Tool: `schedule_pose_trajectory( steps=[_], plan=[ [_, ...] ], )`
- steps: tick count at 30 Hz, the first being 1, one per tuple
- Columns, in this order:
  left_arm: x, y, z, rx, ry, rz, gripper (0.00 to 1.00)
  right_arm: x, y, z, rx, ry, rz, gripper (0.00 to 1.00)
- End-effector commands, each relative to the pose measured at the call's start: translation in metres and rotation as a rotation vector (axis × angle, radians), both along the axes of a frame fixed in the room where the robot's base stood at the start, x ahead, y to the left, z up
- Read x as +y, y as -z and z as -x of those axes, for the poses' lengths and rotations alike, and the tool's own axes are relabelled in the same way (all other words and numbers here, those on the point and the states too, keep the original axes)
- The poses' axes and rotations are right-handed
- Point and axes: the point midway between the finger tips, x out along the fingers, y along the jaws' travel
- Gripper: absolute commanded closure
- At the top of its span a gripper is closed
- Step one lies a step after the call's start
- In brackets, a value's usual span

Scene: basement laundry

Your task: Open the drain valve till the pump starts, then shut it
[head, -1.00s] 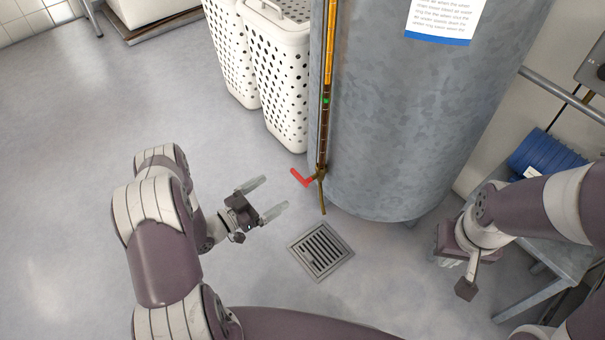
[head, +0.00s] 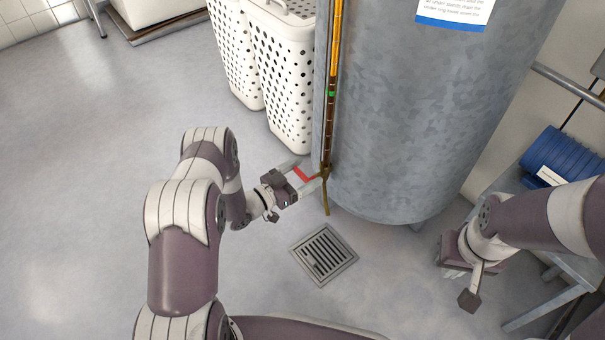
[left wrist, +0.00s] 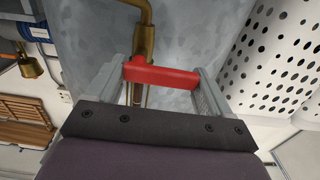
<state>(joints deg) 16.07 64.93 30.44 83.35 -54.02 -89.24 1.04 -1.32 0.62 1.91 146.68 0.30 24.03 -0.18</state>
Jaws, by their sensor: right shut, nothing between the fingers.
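The drain valve's red lever (head: 303,174) sits low on the left side of the grey tank (head: 410,110), beside a brass spout (head: 326,196). My left gripper (head: 306,174) is open at the lever, with its fingers apart. In the left wrist view, the red lever (left wrist: 162,76) lies across the space between the fingers. I cannot tell whether they touch it. The brass pipe (left wrist: 146,40) rises behind the lever. My right gripper (head: 470,297) is shut and empty, in front of the tank's right side. A blue ribbed unit (head: 552,156), possibly the pump, stands at right.
A narrow upright tube with an amber upper part (head: 335,40) and a green mark (head: 331,94) runs up the tank. A floor drain (head: 324,254) lies below the spout. White perforated baskets (head: 280,85) stand close left of the tank. Floor at left is clear.

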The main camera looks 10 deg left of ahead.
Motion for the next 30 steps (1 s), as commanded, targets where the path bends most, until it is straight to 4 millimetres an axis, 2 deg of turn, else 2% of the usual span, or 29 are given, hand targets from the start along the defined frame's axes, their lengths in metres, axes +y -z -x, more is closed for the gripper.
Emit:
schedule_pose_trajectory(
  steps=[14,30],
  plan=[
    [0.001,0.002,0.000,0.063,0.000,0.081,0.49,0.000,-0.004,0.000,0.000,0.000,0.000,1.00],
    [0.001,0.015,0.000,0.361,0.000,0.461,0.49,0.000,-0.014,0.000,0.000,0.000,0.000,1.00]
  ],
)
